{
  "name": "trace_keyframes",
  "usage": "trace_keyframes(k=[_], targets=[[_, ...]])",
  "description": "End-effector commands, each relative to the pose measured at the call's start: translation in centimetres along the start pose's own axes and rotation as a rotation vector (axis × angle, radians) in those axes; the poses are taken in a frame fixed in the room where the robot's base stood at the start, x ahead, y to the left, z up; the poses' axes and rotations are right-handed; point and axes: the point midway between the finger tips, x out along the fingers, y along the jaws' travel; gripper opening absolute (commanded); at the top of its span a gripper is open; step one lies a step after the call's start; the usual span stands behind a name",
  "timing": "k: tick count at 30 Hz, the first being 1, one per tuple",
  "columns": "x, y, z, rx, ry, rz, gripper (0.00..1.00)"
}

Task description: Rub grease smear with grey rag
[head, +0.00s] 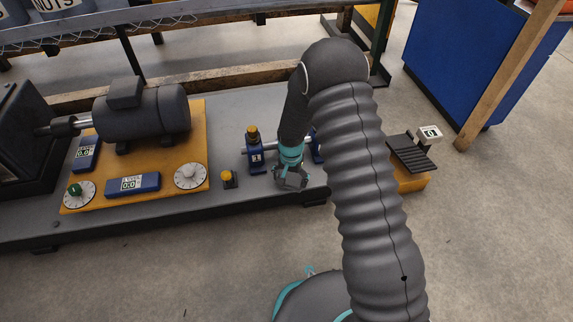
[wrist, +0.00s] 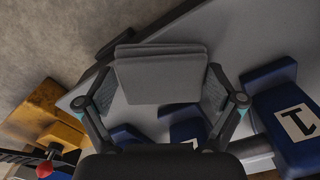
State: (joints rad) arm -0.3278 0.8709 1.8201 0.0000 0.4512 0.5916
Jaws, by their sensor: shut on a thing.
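My gripper (head: 290,181) is low over the grey bench top (head: 225,120) in the head view, in front of a metal shaft. In the wrist view its two fingers (wrist: 160,88) are shut on the folded grey rag (wrist: 160,72), which lies flat between them. The bench surface shows pale grey around the rag; I cannot tell whether the rag touches it. No grease smear can be made out in either view; the area under the rag and gripper is hidden.
A blue support marked 1 (head: 254,159) stands just left of my gripper; it is at the right in the wrist view (wrist: 292,118). A small yellow-topped button (head: 228,178) is farther left. A motor (head: 148,112) and dials sit on an orange plate. A black pedal (head: 411,153) is at right.

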Motion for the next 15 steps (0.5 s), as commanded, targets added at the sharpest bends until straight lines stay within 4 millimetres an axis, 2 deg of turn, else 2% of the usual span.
trace_keyframes(k=[6,7,15], targets=[[0.0,1.3,-0.3,-0.009,0.0,0.0,0.6],[-0.5,0.9,-0.1,-0.015,0.001,0.0,0.6],[0.0,-0.7,0.3,0.0,0.0,0.0,0.6]])
